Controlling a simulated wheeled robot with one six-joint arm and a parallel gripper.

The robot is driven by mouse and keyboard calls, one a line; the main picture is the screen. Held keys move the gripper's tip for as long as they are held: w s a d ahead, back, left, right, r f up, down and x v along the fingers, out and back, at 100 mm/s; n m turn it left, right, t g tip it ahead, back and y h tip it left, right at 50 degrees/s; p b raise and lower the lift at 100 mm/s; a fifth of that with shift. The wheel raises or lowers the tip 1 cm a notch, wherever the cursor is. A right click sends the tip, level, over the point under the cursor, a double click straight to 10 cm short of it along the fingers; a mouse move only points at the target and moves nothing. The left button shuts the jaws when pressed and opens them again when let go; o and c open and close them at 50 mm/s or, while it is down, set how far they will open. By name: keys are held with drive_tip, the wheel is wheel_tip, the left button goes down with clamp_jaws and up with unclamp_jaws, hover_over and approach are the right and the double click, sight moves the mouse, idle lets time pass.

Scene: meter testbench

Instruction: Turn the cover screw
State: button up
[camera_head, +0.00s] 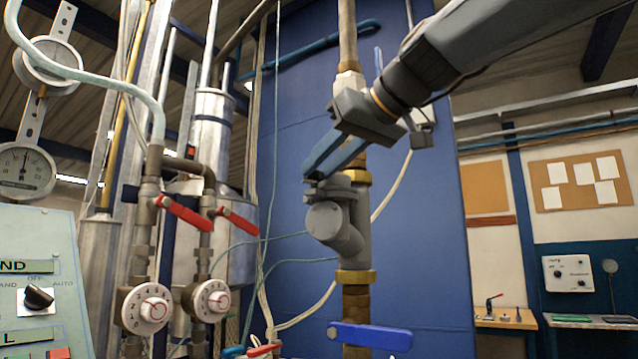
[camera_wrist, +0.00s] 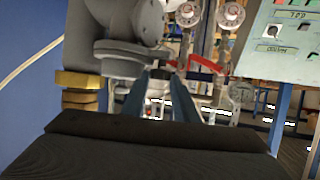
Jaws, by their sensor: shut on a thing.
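A grey metal meter body (camera_head: 343,228) with a round face is set in a vertical pipe in front of a blue panel. A small grey part at its upper left, apparently the cover screw (camera_head: 318,186), is at my fingertips. My gripper (camera_head: 313,172) reaches down from the upper right, its two blue fingers shut on this part. The fingers hide most of the screw.
Brass fittings (camera_head: 356,277) join the pipe below the body, and a blue lever handle (camera_head: 370,337) sits lower down. To the left are red valve levers (camera_head: 185,214), round dials (camera_head: 146,309) and a control panel (camera_head: 38,285). Thin hoses hang close behind the body.

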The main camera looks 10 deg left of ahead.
drive_tip(key=n+g+b, duration=0.1)
drive_tip(key=n+g+y+b, duration=0.1)
drive_tip(key=w+n+g+y+b, duration=0.1)
drive_tip(key=shift+d+f+b, duration=0.15)
drive_tip(key=shift+d+b, duration=0.15)
drive_tip(key=shift+b, duration=0.1)
drive_tip(key=shift+n+g, duration=0.3)
drive_tip(key=shift+g, duration=0.1)
drive_tip(key=o, duration=1.1)
drive_tip(key=shift+c, duration=0.2)
